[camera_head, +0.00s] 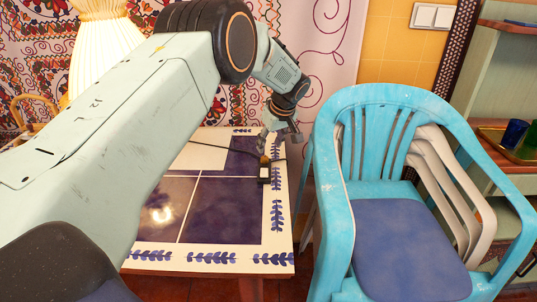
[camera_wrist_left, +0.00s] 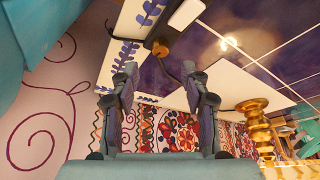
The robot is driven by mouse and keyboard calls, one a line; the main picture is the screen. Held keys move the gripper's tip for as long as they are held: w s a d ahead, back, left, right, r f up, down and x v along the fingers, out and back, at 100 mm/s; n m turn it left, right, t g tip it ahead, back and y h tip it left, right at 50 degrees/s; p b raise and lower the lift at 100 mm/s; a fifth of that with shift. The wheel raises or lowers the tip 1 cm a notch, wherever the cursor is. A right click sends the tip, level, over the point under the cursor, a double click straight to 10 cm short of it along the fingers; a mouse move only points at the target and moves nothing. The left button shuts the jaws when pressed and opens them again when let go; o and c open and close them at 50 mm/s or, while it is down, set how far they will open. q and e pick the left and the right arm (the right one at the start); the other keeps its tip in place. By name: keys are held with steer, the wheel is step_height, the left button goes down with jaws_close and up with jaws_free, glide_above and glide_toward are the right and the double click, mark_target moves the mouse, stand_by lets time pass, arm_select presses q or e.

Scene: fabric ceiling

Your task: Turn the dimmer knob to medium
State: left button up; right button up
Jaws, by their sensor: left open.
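The dimmer (camera_head: 265,175) is a small dark box with a pale part, on the right side of the tiled table (camera_head: 225,215) in the head view. Its orange-brown knob (camera_head: 264,159) faces my left gripper (camera_head: 280,138). In the left wrist view the knob (camera_wrist_left: 160,49) shows beyond the fingertips, near the top middle, with the dark dimmer body (camera_wrist_left: 163,30) behind it. My left gripper (camera_wrist_left: 160,72) is open, its two fingers apart with nothing between them. It is close to the knob but appears apart from it. The knob's setting cannot be read. My right gripper is in neither view.
A dark cord (camera_head: 208,146) runs left from the dimmer across the table. A lamp with a cream shade (camera_head: 103,48) stands at the back left. A blue plastic chair (camera_head: 345,205) stands close to the table's right edge. A patterned cloth wall lies behind.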

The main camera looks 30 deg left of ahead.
mark_target(265, 158)
arm_select(q)
steer(key=x, duration=0.5)
steer(key=shift+a+f+b, duration=0.1)
steer(key=shift+b, duration=0.25)
steer(key=shift+a+f, duration=0.15)
steer(key=shift+f, duration=0.35)
steer(key=shift+w+a+f, duration=0.1)
steer(key=shift+f, duration=0.1)
steer(key=shift+r, duration=0.1)
jaws_close()
